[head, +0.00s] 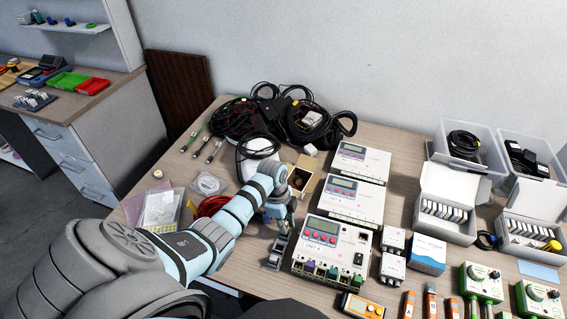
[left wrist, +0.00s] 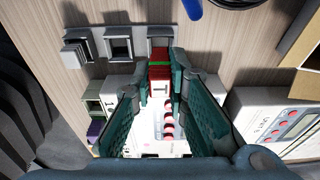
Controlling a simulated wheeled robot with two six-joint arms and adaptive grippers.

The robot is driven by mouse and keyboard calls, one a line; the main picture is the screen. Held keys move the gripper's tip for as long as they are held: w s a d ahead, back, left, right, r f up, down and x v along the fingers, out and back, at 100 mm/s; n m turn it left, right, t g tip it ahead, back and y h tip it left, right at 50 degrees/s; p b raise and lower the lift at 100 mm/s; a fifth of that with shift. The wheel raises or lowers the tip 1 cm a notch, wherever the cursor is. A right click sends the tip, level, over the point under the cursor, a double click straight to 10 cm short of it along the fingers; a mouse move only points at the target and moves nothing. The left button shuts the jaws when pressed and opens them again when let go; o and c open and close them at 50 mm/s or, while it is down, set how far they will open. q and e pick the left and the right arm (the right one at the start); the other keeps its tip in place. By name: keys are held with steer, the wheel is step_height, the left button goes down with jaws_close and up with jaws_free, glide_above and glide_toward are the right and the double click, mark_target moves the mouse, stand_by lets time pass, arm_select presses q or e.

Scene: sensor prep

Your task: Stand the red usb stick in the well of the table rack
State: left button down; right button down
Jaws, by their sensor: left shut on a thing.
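My left gripper (head: 283,222) is over the table beside the front controller box. In the left wrist view its fingers (left wrist: 158,76) are shut on the red usb stick (left wrist: 160,73), which has a green band and a pale label. The stick is hard to make out in the head view. The grey table rack (head: 275,251) is just below the gripper. In the left wrist view the rack (left wrist: 118,44) shows square wells in a row; the leftmost seems to hold a grey piece. The stick's end is close to the rightmost well; I cannot tell whether it is inside. My right gripper is not in view.
White controller boxes (head: 332,250) stand close to the right of the rack. Black cables (head: 290,115) fill the back. An orange meter (head: 361,305) lies at the front.

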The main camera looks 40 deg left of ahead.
arm_select(q)
steer(key=shift+f, duration=0.25)
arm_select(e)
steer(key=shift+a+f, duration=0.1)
arm_select(q)
steer(key=shift+f, duration=0.15)
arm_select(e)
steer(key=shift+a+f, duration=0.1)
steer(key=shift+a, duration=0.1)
arm_select(q)
steer(key=shift+a, duration=0.1)
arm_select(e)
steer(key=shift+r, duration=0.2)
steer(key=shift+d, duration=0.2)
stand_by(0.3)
arm_select(q)
steer(key=shift+f, duration=0.75)
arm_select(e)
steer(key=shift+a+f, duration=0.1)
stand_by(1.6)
arm_select(q)
steer(key=c, duration=1.3)
jaws_free()
steer(key=shift+c, duration=0.2)
